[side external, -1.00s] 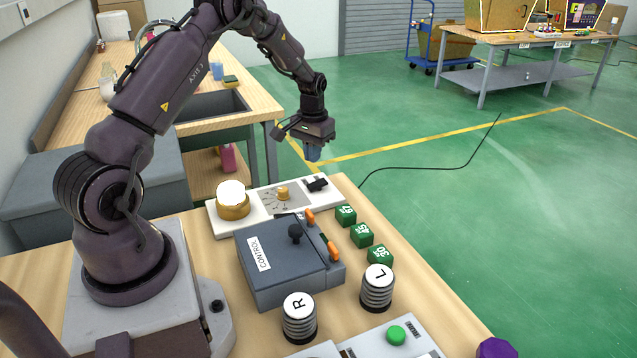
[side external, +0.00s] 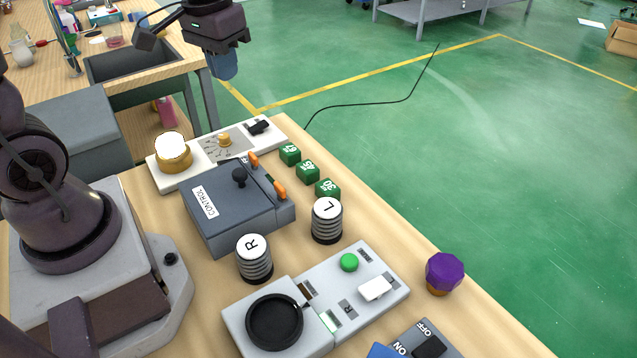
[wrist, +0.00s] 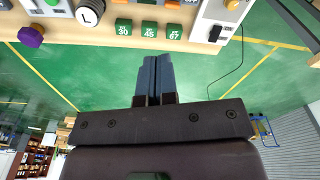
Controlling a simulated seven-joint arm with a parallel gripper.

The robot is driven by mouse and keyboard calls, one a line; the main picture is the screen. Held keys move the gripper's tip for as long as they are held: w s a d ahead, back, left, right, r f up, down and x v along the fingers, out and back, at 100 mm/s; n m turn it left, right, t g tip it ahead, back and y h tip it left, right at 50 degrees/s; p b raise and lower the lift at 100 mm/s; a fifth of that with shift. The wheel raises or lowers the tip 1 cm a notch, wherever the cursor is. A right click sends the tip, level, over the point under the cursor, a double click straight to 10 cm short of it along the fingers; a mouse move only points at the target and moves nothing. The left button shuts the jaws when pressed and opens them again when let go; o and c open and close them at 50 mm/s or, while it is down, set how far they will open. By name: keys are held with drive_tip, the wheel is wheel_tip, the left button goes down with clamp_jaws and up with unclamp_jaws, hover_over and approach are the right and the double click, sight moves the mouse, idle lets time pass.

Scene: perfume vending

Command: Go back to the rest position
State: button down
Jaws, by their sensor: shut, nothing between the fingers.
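My gripper (side external: 224,66) is raised above the far end of the work table, near the top of the side external view. It hangs with its fingers pointing down and holds nothing. In the wrist view its two blue-grey fingers (wrist: 154,76) are together, with green floor behind them. The fingertips are apart from the table and everything on it.
Below stand a panel with a white-topped knob (side external: 172,147), a grey control box (side external: 225,215) with joystick, green numbered blocks (side external: 308,171), cylinders R (side external: 255,262) and L (side external: 327,222), a button panel (side external: 375,265) and a purple knob (side external: 445,271). Open floor lies right.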

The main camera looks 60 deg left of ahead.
drive_tip(key=s+d+r+m+t, duration=0.3)
drive_tip(key=s+d+r+t, duration=0.1)
drive_tip(key=s+d+r, duration=0.3)
drive_tip(key=shift+s+d+r, duration=0.2)
drive_tip(key=shift+s+d, duration=0.65)
drive_tip(key=shift+d, duration=0.15)
